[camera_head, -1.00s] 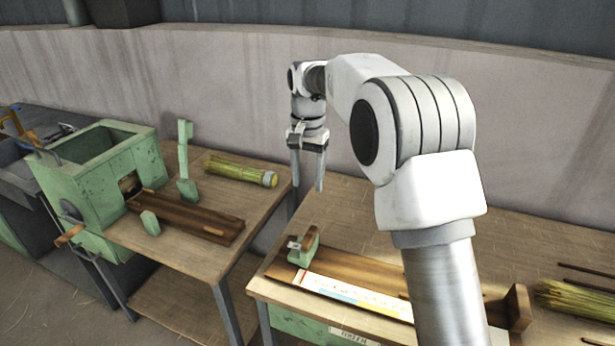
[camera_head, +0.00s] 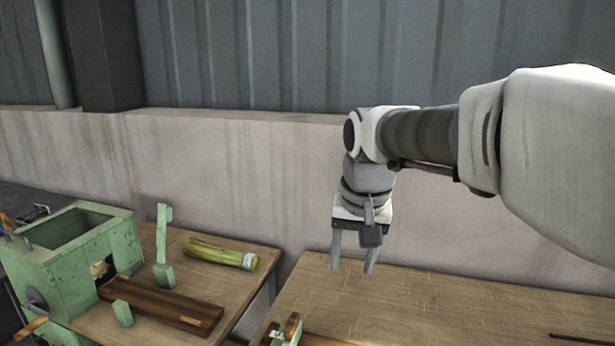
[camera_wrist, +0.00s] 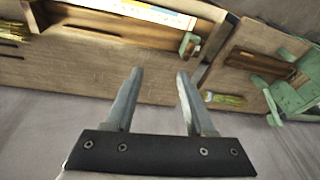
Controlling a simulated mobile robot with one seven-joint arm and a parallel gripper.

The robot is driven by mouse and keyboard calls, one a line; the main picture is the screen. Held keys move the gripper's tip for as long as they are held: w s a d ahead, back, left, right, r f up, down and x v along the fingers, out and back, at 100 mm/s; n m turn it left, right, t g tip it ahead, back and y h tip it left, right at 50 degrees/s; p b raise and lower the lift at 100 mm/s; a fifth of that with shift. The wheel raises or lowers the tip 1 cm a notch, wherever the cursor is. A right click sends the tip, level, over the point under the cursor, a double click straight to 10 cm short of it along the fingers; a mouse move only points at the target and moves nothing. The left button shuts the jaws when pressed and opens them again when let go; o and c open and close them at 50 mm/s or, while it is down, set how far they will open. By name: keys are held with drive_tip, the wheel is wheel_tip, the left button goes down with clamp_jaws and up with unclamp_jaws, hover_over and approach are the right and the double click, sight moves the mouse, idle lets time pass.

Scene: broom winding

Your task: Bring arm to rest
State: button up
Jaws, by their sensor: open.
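My gripper (camera_head: 353,268) hangs from my white and grey arm in the head view, fingers pointing down, above the back part of the right wooden table (camera_head: 440,300). Its two fingers are apart with nothing between them. The wrist view shows the same open, empty fingers (camera_wrist: 160,75), with the wooden table (camera_wrist: 90,72) beyond them. I cannot tell the exact height above the table, but the fingertips look clear of it.
A green machine (camera_head: 75,265) with a dark wooden rail (camera_head: 165,305) stands on the left table. A yellow-green bundle (camera_head: 220,253) lies behind the rail. A small green clamp (camera_head: 290,328) sits on the right table's near left. A pale wall (camera_head: 220,190) rises behind both tables.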

drive_tip(key=s+d+f+n+t, duration=0.1)
drive_tip(key=s+d, duration=0.2)
drive_tip(key=s, duration=0.6)
drive_tip(key=s+d+f+t, duration=0.1)
drive_tip(key=s+d+f, duration=0.1)
drive_tip(key=s, duration=0.7)
drive_tip(key=shift+d+f+n+t+p, duration=0.2)
drive_tip(key=shift+d+n+t+p, duration=0.2)
drive_tip(key=shift+d, duration=0.45)
drive_tip(key=shift+w, duration=0.1)
